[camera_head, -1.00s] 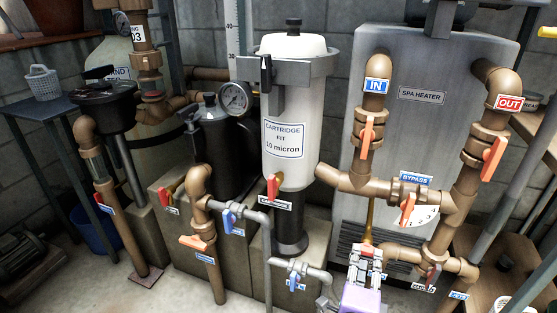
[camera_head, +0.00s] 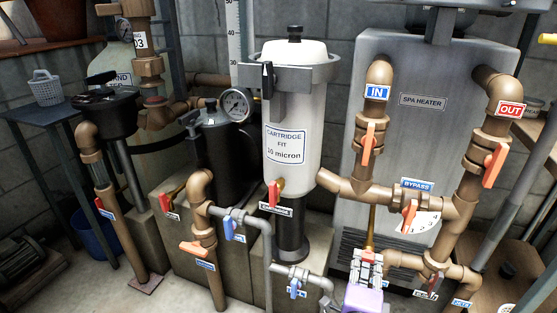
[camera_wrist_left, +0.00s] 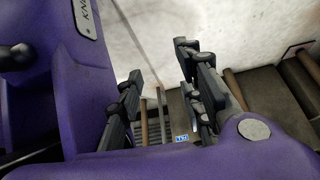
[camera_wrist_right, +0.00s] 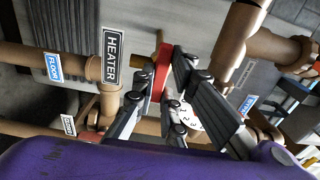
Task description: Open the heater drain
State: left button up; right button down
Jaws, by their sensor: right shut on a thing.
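The spa heater (camera_head: 423,130) is a grey cabinet at the back right, with copper pipes and orange-handled valves in front. In the right wrist view, a red valve handle (camera_wrist_right: 160,72) stands beside a black HEATER label (camera_wrist_right: 112,57). My right gripper (camera_wrist_right: 165,100) is shut on this handle. My left gripper (camera_wrist_left: 165,95) is open and empty in the left wrist view, and is not in the head view.
The bypass valve (camera_head: 409,213) and copper pipes (camera_head: 440,235) run close to the right of my right gripper. A grey pipe with a blue valve handle (camera_head: 295,288) is to its left. The white cartridge filter (camera_head: 295,110) stands further left. Bare floor shows at lower left.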

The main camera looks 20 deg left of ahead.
jog(key=shift+r+n, duration=0.1)
jog(key=shift+n, duration=0.2)
jog(key=n+p, duration=0.5)
jog(key=n, duration=0.2)
jog(key=shift+r, duration=0.2)
jog(key=n+p, duration=0.4)
jog(key=n, duration=0.4)
jog(key=shift+n, duration=0.4)
jog(key=shift+f+n, duration=0.3)
jog(key=shift+n, duration=0.9)
jog(key=c, duration=1.8)
grip_release()
jog(key=shift+o, duration=0.6)
pick_arm(q)
notch_tip(320, 180, up, 10)
jog(key=shift+w+d+f+t, duration=0.15)
jog(key=shift+w+f+t, duration=0.05)
jog(key=shift+f+t, duration=0.1)
jog(key=shift+r, duration=0.15)
pick_arm(e)
jog(key=shift+s, duration=0.1)
